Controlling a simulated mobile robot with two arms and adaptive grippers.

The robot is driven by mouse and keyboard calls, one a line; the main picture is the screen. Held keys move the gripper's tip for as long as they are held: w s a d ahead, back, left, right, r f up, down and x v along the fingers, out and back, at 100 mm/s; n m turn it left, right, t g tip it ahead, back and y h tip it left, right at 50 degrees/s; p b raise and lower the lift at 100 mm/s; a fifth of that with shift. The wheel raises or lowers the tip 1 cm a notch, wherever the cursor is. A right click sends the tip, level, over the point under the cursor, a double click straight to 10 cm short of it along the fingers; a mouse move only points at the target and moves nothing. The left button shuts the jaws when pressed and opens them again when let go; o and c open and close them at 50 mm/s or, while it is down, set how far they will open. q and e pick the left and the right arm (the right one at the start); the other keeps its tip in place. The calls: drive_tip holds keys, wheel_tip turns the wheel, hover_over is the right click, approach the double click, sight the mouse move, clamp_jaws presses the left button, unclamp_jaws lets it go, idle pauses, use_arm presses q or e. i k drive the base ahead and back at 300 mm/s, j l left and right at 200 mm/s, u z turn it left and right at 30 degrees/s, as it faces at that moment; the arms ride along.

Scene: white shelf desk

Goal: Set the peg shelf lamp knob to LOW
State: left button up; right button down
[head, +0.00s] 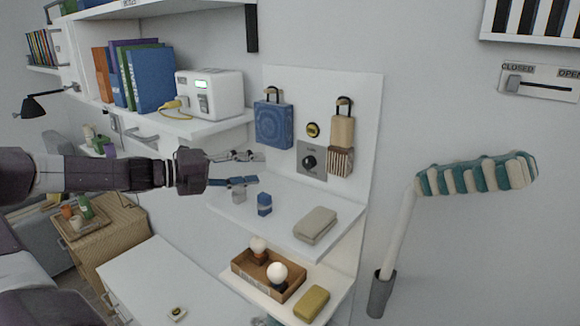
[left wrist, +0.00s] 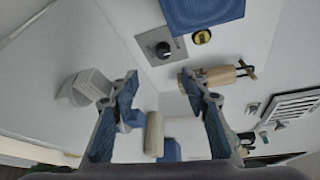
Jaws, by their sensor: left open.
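The lamp knob (head: 309,162) is a black round dial on a grey square plate on the white peg panel. It also shows in the left wrist view (left wrist: 163,50), above the gap between my fingers. Its setting is too small to read. My left gripper (head: 256,169) is open and empty, left of the knob and apart from it, above the small shelf. In the left wrist view my left gripper (left wrist: 165,82) has its blue-padded fingers spread wide. My right gripper is not in view.
A blue patterned bag (head: 273,125) and a wooden-handled brush (head: 341,135) hang beside the knob plate. A yellow round badge (head: 313,130) is above it. Small blocks (head: 264,205) and a beige case (head: 315,225) rest on the shelf below. A white box device (head: 210,93) stands left.

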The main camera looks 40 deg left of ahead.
sight(309, 162)
drive_tip(key=k+j, duration=0.2)
drive_tip(key=k, duration=0.25)
drive_tip(key=k+j, duration=0.2)
drive_tip(key=k, duration=0.2)
